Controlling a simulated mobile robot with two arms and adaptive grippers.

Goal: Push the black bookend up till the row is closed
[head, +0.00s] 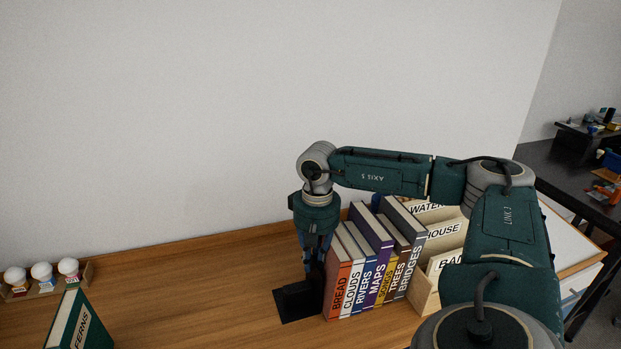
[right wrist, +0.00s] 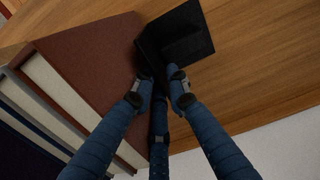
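The black bookend (head: 299,302) stands on the wooden desk at the left end of the book row, its flat foot reaching out left. In the right wrist view the bookend (right wrist: 186,38) stands close against the brown-red cover of an end book (right wrist: 90,55). The row runs from BREAD (head: 338,290) to BRIDGES (head: 411,262). My right gripper (head: 312,272) points down at the bookend. Its fingertips (right wrist: 160,78) are drawn together beside the bookend; I cannot tell whether its plate is between them. My left gripper is not in view.
A wooden crate with cards (head: 424,292) stands right of BRIDGES. A green FERNS book (head: 77,325) and a rack of small white-topped items (head: 45,283) are at the left. The desk (head: 190,290) between them and the bookend is clear. A wall (head: 200,120) rises behind.

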